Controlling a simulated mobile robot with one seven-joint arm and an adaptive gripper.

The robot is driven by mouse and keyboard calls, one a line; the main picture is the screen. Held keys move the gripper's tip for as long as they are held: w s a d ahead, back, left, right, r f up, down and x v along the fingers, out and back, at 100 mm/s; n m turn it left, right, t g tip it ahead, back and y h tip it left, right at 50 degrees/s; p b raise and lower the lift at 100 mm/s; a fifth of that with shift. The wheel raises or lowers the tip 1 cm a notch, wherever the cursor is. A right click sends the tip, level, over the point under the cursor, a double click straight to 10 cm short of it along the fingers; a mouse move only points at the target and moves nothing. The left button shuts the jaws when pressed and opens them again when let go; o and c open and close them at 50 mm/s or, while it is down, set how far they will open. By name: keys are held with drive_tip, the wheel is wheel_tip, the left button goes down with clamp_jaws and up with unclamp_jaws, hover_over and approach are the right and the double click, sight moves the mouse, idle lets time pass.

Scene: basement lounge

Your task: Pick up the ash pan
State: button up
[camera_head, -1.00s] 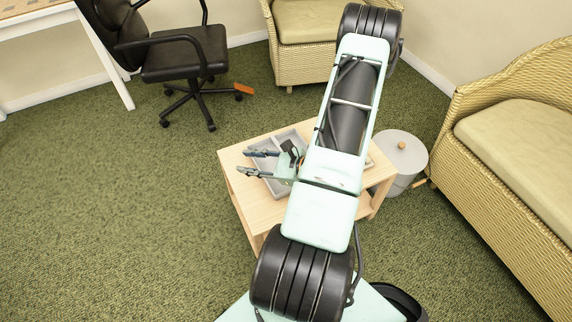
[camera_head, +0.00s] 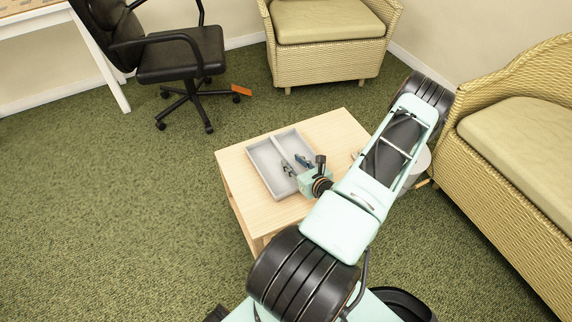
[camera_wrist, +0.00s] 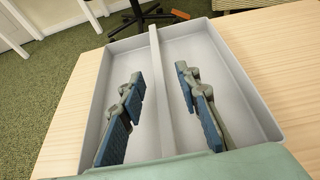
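A shallow grey pan (camera_head: 258,171), which seems to be the ash pan, lies on the light wooden table. It has raised walls and one divider splitting it into two long compartments. The pan fills the middle of the wrist view (camera_wrist: 238,62). My gripper (camera_head: 291,161) is over the pan; in the wrist view the gripper (camera_wrist: 158,80) is open, with one finger on each side of the divider (camera_wrist: 160,95). Nothing is between the fingers except the divider in line of sight. I cannot tell whether the fingertips touch the pan. My wrist hides its near right part.
The wooden table (camera_head: 335,130) has bare top around the pan. A wicker sofa (camera_head: 510,175) is at right, a wicker armchair (camera_head: 325,60) behind, an office chair (camera_head: 180,60) at back left. Green carpet is free at left.

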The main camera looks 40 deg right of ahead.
sight(286, 156)
drive_tip(key=b+x, duration=0.1)
drive_tip(key=x, duration=0.4)
drive_tip(key=shift+w+r+b, duration=0.15)
drive_tip(key=shift+b, duration=0.2)
drive_tip(key=shift+c, duration=0.2)
clamp_jaws()
drive_tip(key=shift+r, duration=0.1)
